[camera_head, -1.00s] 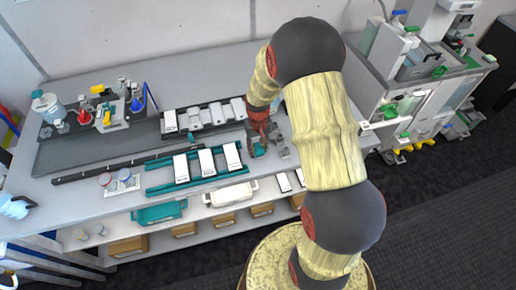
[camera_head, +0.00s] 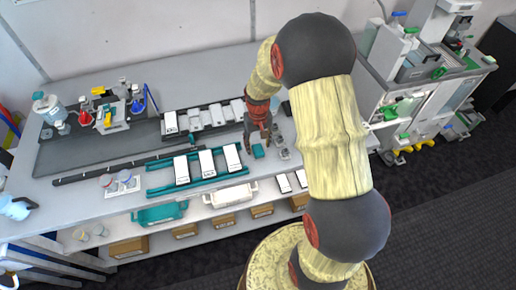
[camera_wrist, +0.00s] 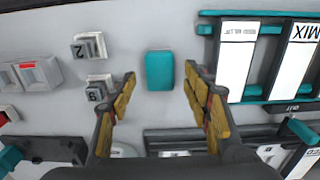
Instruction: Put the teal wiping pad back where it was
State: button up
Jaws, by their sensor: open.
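The teal wiping pad (camera_head: 258,151) lies flat on the grey bench top, right of the teal rack with the white cards. It also shows whole in the wrist view (camera_wrist: 159,71), apart from both fingers. My gripper (camera_head: 257,136) is just behind the pad in the head view, clear of it. In the wrist view my gripper (camera_wrist: 160,76) is open and empty, with a yellow-padded finger on each side of the pad.
The teal rack (camera_head: 210,186) with white cards is to the pad's left. Small grey numbered blocks (camera_wrist: 97,88) are on its other side. A dark tray (camera_head: 180,137) with several pale pieces stands behind. Bare bench surrounds the pad.

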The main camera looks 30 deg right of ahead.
notch_tip(320, 180, up, 8)
notch_tip(320, 180, up, 14)
jog(key=r+n+t, duration=0.1)
jog(key=t, duration=0.1)
send_over(258, 150)
jog(key=s+a, duration=0.5)
jog(key=a, duration=0.2)
jog(key=s+a+r+t, duration=0.1)
jog(key=s+a+r, duration=0.1)
jog(key=s, duration=0.3)
jog(key=s+a+r+n+t, duration=0.1)
jog(key=s+a+r, duration=0.1)
jog(key=s, duration=0.3)
jog(key=s+a+r+n+t, duration=0.1)
jog(key=s+a+r, duration=0.2)
jog(key=s+r, duration=0.1)
jog(key=shift+s+r+t+p, duration=0.3)
jog(key=shift+s+r+p, duration=0.05)
jog(key=shift+s+p, duration=0.1)
